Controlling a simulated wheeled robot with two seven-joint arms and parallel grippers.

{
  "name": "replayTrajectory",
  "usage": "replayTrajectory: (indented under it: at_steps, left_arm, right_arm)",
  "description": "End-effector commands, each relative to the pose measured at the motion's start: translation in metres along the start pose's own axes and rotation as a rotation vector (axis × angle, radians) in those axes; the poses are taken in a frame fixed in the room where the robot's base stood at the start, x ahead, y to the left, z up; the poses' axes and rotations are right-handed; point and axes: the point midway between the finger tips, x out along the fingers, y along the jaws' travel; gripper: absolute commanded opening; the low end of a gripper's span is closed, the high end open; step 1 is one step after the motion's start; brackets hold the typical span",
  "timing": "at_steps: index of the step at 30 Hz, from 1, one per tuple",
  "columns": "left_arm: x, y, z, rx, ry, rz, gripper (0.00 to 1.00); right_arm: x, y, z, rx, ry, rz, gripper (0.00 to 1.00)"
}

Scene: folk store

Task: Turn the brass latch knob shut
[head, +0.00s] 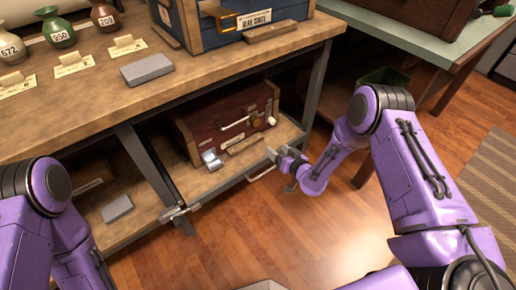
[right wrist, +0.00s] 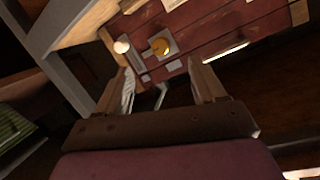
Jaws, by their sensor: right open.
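The dark red wooden chest (head: 203,131) stands on the lower shelf of the workbench, and its planked face (right wrist: 215,22) fills the top of the right wrist view. The brass latch knob (right wrist: 160,46) sits on a pale metal plate on that face; it is small in the head view (head: 257,121). My right gripper (head: 271,154) is in front of the shelf's front edge, short of the chest. In the right wrist view its two fingers (right wrist: 166,78) are apart and empty, with the knob beyond the gap between them. My left gripper is out of view.
A round white knob (right wrist: 121,47) is left of the brass one in the right wrist view. A pale bar handle (head: 235,123) is on the chest. A silver object (head: 211,158) stands at the shelf front. The shelf's metal leg (head: 318,80) is right of the chest.

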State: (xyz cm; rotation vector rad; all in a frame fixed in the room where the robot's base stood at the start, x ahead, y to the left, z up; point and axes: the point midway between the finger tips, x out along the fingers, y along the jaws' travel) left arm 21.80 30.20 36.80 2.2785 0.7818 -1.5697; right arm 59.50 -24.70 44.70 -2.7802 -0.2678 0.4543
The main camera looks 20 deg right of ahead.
Motion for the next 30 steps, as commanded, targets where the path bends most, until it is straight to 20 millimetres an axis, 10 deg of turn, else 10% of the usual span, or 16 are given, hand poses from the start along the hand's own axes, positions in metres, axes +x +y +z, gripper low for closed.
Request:
replayTrajectory:
  at_steps: [1,6,30]
  left_arm:
    - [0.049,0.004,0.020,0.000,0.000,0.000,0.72]
    - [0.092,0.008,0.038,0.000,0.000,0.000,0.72]
    - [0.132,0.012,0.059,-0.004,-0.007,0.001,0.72]
  right_arm:
    - [0.029,0.018,0.022,-0.039,0.062,-0.043,0.69]
    - [0.068,0.031,0.003,-0.164,0.201,-0.156,0.69]
    - [0.174,0.009,-0.034,-0.211,0.242,-0.192,0.69]
